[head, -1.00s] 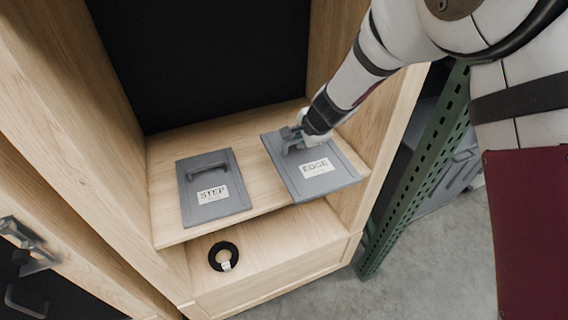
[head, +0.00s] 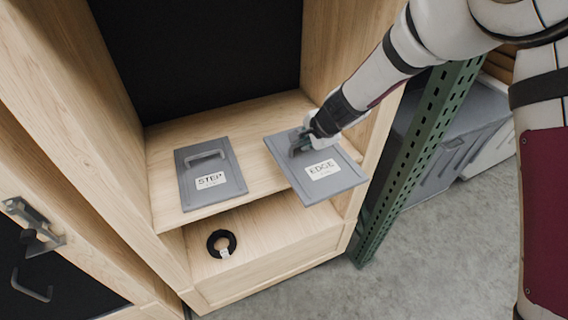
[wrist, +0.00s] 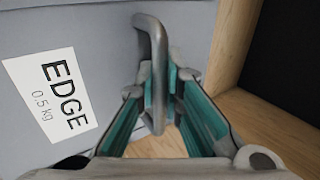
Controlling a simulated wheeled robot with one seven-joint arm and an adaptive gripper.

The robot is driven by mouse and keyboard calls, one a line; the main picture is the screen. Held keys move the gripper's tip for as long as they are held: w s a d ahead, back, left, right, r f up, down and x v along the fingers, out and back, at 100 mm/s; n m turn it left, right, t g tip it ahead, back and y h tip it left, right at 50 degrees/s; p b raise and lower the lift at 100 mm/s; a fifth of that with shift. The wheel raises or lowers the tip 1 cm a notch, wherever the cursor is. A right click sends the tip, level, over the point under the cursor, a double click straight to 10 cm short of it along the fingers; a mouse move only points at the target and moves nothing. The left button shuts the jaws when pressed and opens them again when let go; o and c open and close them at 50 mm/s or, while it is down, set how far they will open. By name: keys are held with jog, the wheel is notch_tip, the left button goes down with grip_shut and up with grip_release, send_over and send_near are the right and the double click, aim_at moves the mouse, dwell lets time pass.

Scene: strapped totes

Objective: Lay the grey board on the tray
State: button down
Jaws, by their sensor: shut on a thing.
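The grey board labelled EDGE (head: 297,176) is at the right of the wooden shelf, with its front part out past the shelf's front edge. My gripper (head: 303,147) is shut on this board's handle; the wrist view shows the handle (wrist: 156,62) between the fingers and the EDGE label on the board (wrist: 100,35). A second grey board, labelled STEP (head: 228,171), lies flat on the shelf to the left, handle up. I cannot make out a tray in either view.
The wooden shelf (head: 255,182) has bare wood between the boards. A black ring with a white tag (head: 211,245) lies on the lower level. A green perforated post (head: 415,150) stands right of the cabinet, with grey bins (head: 460,130) behind it.

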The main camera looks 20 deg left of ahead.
jog(key=d+f+n+g, duration=0.1)
jog(key=d+f, duration=0.4)
jog(key=d, duration=0.8)
jog(key=d+f+n+g+y, duration=0.1)
jog(key=d+f+n, duration=0.3)
jog(key=d, duration=0.9)
jog(key=d+f+n+g, duration=0.2)
jog(key=d+f, duration=0.4)
jog(key=d, duration=0.7)
jog(key=shift+s+n+g+y, duration=0.15)
jog(key=shift+n+g+y, duration=0.15)
jog(key=shift+n, duration=0.1)
